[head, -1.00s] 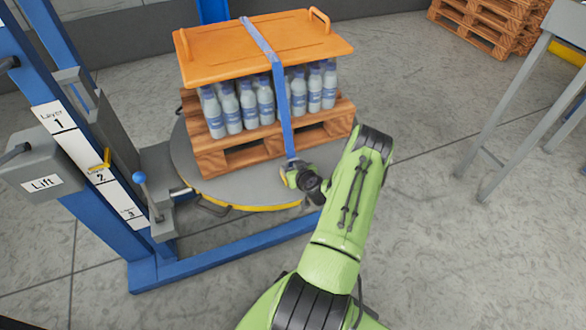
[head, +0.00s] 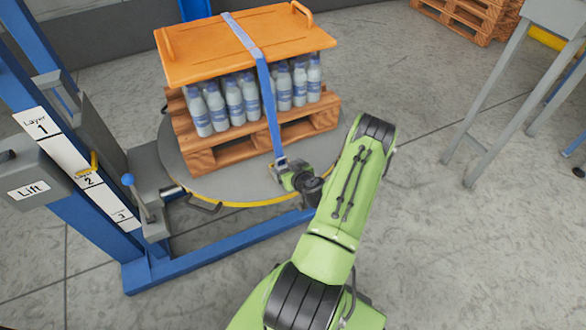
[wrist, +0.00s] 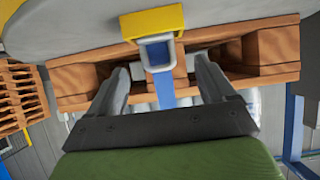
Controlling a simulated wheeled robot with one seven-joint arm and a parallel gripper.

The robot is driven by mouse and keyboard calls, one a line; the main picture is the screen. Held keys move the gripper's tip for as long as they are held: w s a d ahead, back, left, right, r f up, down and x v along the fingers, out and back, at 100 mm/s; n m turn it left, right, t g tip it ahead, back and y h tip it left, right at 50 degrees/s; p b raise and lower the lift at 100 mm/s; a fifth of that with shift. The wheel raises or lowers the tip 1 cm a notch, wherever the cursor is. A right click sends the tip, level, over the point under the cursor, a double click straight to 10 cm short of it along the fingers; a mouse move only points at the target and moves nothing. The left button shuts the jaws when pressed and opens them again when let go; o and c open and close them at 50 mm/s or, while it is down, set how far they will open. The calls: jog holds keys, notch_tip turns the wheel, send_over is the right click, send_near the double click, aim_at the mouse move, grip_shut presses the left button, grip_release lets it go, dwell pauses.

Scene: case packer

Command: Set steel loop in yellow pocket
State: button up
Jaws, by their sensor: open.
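The steel loop (wrist: 157,54) hangs at the end of the blue strap (head: 267,100), which also shows in the wrist view (wrist: 165,92). The yellow pocket (wrist: 152,21) is at the turntable rim. The loop's outer end overlaps the pocket's edge in the wrist view; how deep it sits I cannot tell. My gripper (wrist: 162,64) is open, with one finger on each side of the loop and a visible gap to each. In the head view my gripper (head: 284,168) is low in front of the pallet at the strap's lower end, and hides most of the loop and pocket.
The wooden pallet (head: 205,160) carries bottles under an orange lid (head: 240,52) on the round turntable (head: 175,150). The blue lift frame (head: 215,238) and lift box (head: 30,185) stand left. A grey table (head: 555,15) is right; the floor between is clear.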

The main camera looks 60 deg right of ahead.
jog(key=v, duration=0.6)
jog(key=w+a+r+n+t+y, duration=0.1)
jog(key=w+a+r+n+y, duration=0.4)
jog(key=w+a+r, duration=0.3)
jog(key=w+a+r+n+g+y, duration=0.1)
jog(key=a+r+n+g+y, duration=0.1)
jog(key=a+r, duration=0.35)
jog(key=w+a+r+n+g+y, duration=0.1)
jog(key=w+a+r+n+g, duration=0.15)
jog(key=a, duration=0.65)
jog(key=s+a+r+g+h, duration=0.1)
jog(key=s+a+r, duration=0.7)
jog(key=a+r, duration=0.15)
jog(key=s+a+r+m, duration=0.1)
jog(key=s+r, duration=0.1)
jog(key=s, duration=0.3)
jog(key=s+a+r+m+h, duration=0.1)
jog(key=s+r+m, duration=0.1)
jog(key=s, duration=0.4)
jog(key=shift+s+a+r, duration=0.25)
jog(key=shift+a+r, duration=0.1)
jog(key=shift+r, duration=0.15)
notch_tip(320, 180, up, 13)
jog(key=p, duration=1.2)
jog(key=shift+f+p, duration=0.2)
jog(key=shift+p, duration=0.1)
